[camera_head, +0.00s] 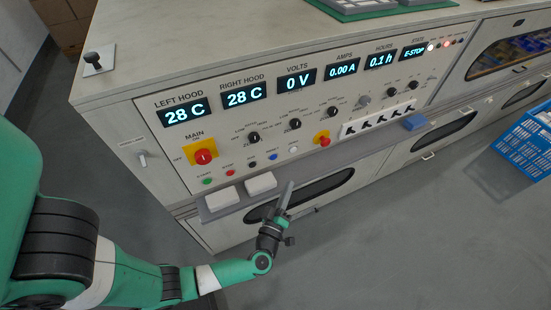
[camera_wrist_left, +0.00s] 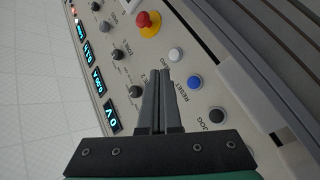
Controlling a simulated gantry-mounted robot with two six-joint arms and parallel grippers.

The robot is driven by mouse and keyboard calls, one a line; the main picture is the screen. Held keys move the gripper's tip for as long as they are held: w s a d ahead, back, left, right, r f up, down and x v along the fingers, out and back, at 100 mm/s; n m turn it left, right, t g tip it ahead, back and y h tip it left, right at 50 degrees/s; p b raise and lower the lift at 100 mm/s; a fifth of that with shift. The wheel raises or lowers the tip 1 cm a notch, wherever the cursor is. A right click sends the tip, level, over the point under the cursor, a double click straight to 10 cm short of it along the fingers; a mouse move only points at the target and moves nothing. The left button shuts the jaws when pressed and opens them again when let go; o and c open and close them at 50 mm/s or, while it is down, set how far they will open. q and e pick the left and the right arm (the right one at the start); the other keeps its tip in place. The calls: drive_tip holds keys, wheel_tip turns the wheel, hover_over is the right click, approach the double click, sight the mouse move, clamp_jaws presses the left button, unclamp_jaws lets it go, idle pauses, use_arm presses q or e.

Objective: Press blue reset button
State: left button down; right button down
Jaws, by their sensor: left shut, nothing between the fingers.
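The blue reset button (camera_head: 273,157) sits in the lower row of the control panel (camera_head: 215,133). It also shows in the left wrist view (camera_wrist_left: 194,84), labelled RESET, between a white button (camera_wrist_left: 176,55) and a black button (camera_wrist_left: 216,115). My left gripper (camera_head: 287,189) is shut and empty, below and slightly right of the blue button in the head view. In the left wrist view its closed fingertips (camera_wrist_left: 160,74) lie to the left of the blue button. The fingers do not cover it, and I cannot tell how far off the panel they are. My right gripper is not in view.
A red emergency-stop knob (camera_head: 322,138) sits right of the buttons. Two white blocks (camera_head: 261,183) rest on a ledge (camera_head: 212,212) below the panel. A blue crate (camera_head: 521,148) stands at the right. The floor (camera_head: 400,235) in front is clear.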

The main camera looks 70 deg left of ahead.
sight(273, 157)
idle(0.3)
use_arm(q)
drive_tip(key=a, duration=0.2)
drive_tip(key=a+b, duration=0.1)
drive_tip(key=a, duration=0.2)
drive_tip(key=a+b, duration=0.1)
drive_tip(key=a, duration=0.1)
drive_tip(key=shift+s+a, duration=0.35)
drive_tip(key=shift+a, duration=0.6)
idle(1.3)
drive_tip(key=shift+a, duration=0.4)
drive_tip(key=shift+s+a, duration=0.1)
drive_tip(key=shift+a, duration=0.3)
idle(0.5)
drive_tip(key=shift+d, duration=0.1)
drive_tip(key=shift+d+p, duration=0.4)
drive_tip(key=shift+d, duration=0.35)
